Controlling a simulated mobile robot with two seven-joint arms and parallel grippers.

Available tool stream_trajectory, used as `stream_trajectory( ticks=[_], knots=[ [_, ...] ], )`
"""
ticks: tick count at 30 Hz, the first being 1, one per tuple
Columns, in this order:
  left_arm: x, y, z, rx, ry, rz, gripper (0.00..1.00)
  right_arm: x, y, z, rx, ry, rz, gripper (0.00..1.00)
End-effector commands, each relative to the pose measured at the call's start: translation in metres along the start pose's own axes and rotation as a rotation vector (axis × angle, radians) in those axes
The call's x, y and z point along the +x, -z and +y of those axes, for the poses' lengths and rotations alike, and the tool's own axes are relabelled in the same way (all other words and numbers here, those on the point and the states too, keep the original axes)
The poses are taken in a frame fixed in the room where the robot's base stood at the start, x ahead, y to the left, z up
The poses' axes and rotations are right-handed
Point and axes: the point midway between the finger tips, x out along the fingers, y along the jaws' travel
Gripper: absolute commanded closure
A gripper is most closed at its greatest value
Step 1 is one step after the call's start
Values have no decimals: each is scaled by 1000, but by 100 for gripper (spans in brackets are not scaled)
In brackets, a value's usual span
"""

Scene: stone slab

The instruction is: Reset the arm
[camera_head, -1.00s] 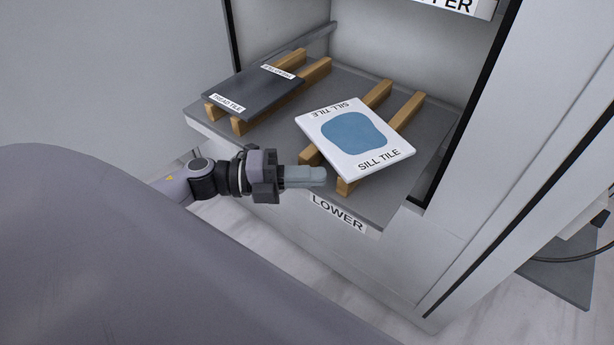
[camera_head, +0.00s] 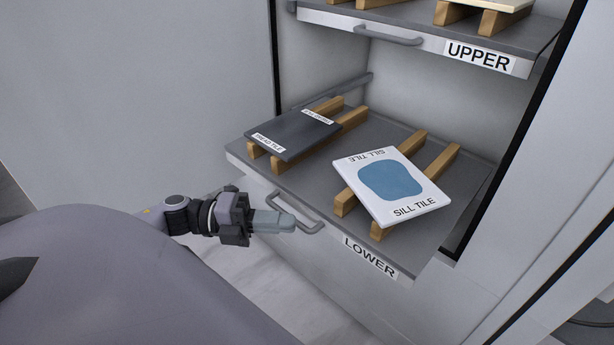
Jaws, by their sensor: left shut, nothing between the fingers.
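My left arm comes in from the left, low in the head view. Its gripper (camera_head: 272,221) is shut with nothing between the fingers. The fingertips are beside the handle (camera_head: 305,221) of the pulled-out lower drawer (camera_head: 330,172); I cannot tell whether they touch it. My right gripper is not in view.
On the lower drawer, a dark tread tile (camera_head: 292,137) and a white sill tile (camera_head: 402,205) with a blue patch rest on wooden bars. The upper drawer (camera_head: 415,25) is above, with wooden bars on it. A cabinet side wall (camera_head: 560,150) stands at right.

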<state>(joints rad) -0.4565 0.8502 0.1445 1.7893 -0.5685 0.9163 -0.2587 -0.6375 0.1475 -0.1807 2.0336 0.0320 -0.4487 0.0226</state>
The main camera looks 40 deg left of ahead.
Motion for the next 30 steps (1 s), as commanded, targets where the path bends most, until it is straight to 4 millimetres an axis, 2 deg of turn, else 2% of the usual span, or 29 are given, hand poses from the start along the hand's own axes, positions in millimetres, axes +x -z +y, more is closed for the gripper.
stream_trajectory(
  ticks=[9, 14, 17, 23, 26, 30],
  knots=[
    [-2, 0, -1, -8, 4, -9, 100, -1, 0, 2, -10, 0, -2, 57],
    [6, -3, -2, -140, 56, -135, 100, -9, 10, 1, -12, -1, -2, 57],
    [12, -5, 2, -320, 112, -294, 100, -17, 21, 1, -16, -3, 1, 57],
    [20, 6, 33, -782, 187, -638, 100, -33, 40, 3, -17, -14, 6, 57],
    [25, 26, 53, -1031, 195, -788, 100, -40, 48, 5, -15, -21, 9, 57],
    [36, 65, 78, -1351, 175, -951, 100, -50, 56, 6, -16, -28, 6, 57]
  ],
)
